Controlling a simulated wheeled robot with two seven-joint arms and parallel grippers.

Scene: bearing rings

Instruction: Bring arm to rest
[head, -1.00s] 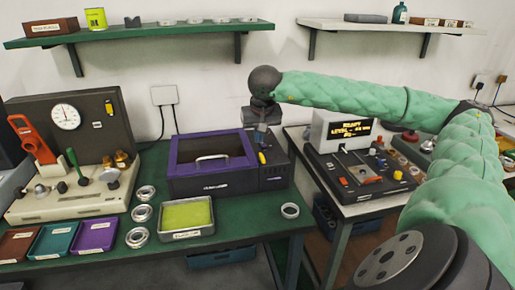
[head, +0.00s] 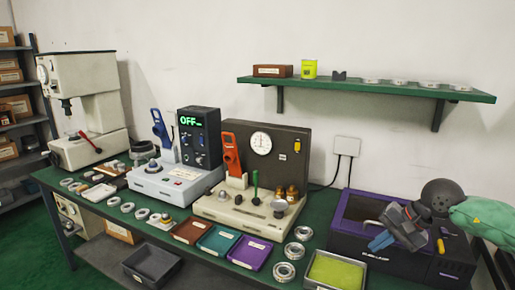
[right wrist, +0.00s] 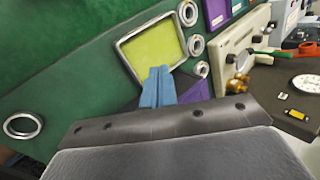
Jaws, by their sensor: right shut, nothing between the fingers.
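My right gripper (head: 381,241) is at the right of the head view, in front of the purple-topped box machine (head: 345,235). Its blue fingers are together with nothing between them, and they also show in the right wrist view (right wrist: 158,86). The green-sleeved right arm (head: 485,216) comes in from the right edge. The gripper hides part of the machine's lid and front. I cannot tell the gap between the fingertips and the machine. My left gripper is not in view.
A tray with a yellow-green inside (head: 310,281) stands left of the machine, beside several metal rings (head: 293,251). A lone ring (right wrist: 22,126) lies on the green bench. A gauge station (head: 270,165) and colored trays stand further left. A shelf (head: 400,91) hangs above.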

